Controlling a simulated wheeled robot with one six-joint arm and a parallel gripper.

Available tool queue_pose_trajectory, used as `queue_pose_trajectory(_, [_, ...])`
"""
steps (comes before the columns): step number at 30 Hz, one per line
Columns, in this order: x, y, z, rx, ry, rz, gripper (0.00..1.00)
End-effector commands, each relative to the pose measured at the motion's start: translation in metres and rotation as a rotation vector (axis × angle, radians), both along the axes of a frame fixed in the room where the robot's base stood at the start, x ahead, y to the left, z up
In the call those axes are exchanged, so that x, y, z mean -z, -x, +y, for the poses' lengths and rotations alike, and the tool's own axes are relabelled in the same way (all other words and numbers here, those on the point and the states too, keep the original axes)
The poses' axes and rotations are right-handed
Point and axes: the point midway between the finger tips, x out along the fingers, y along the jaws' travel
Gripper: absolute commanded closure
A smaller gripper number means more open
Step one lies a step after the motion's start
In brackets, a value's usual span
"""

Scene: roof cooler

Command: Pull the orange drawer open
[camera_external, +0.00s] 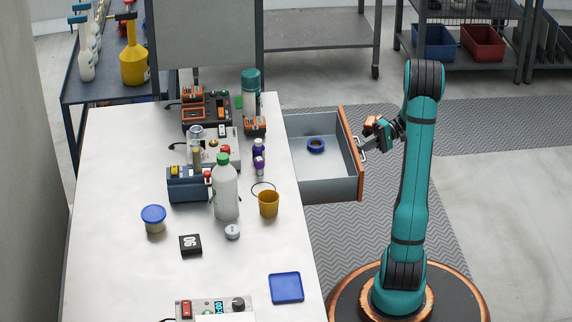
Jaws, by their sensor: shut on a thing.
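The orange-fronted drawer (350,172) sticks out from the right side of the white workbench (110,255), with its grey inside showing. A dark blue ring, like a roll of tape (316,145), lies on the drawer's floor. A pale metal handle (361,152) is on the outer face of the orange front. My gripper (367,143) is at the handle, right of the drawer, and is shut on it. The fingertips are small in this view, and the exact grip is partly hidden.
On the bench stand a white bottle with a green cap (225,190), an amber cup (268,204), a blue tray (286,288) and several devices. A shelf with blue and red bins (483,42) is at the back right. Grey floor lies open right of my arm.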

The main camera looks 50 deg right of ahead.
Motion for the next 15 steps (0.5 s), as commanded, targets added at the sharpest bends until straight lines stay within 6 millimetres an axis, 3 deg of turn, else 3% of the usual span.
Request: queue_pose_trajectory(15, [0.0012,0.0080,-0.0078,0.000,0.000,0.002,1.00])
